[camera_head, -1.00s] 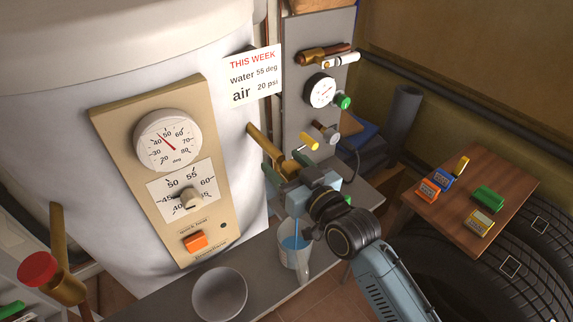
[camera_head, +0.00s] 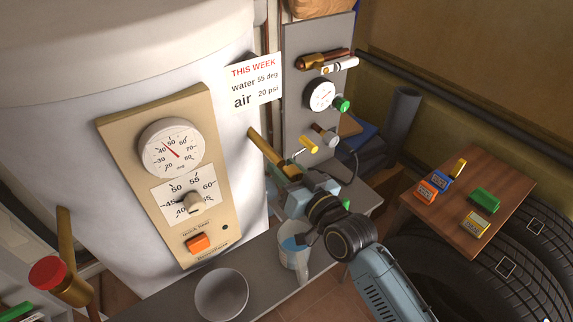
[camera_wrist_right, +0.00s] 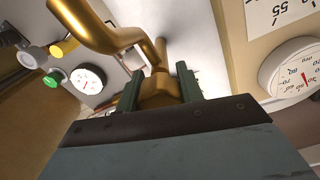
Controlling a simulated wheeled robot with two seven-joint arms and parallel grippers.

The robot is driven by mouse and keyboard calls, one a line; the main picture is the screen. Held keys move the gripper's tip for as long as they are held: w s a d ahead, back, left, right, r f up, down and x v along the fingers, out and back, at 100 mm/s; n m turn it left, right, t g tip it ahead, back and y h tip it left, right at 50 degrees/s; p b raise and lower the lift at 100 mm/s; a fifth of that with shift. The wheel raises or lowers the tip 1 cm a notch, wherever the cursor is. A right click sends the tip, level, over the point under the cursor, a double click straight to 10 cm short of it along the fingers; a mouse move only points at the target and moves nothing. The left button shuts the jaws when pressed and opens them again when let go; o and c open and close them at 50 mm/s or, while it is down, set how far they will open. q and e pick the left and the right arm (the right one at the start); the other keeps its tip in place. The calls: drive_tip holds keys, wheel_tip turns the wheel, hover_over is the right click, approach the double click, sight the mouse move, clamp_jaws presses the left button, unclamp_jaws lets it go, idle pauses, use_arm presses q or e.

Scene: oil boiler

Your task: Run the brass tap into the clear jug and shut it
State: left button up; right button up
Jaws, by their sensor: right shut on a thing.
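The brass tap (camera_head: 263,146) sticks out from the white boiler. My right gripper (camera_head: 283,177) is shut on its handle. In the right wrist view the two green fingers of my right gripper (camera_wrist_right: 160,90) stand on either side of the brass handle (camera_wrist_right: 157,93), and the curved brass spout (camera_wrist_right: 95,28) shows beyond. The clear jug (camera_head: 296,262) stands upright on the grey shelf below, with blue water in it. No falling stream shows between tap and jug. My gripper and wrist hide part of the tap. My left gripper is not in view.
A grey bowl (camera_head: 221,294) sits on the shelf (camera_head: 262,262) left of the jug. A control panel (camera_head: 195,215) with dial and orange switch is on the boiler. A gauge board (camera_head: 325,70) stands behind. A red-capped brass fitting (camera_head: 60,278) projects at lower left.

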drive_tip(key=o, duration=1)
drive_tip(key=v, duration=1.3)
drive_tip(key=shift+s+d, duration=0.15)
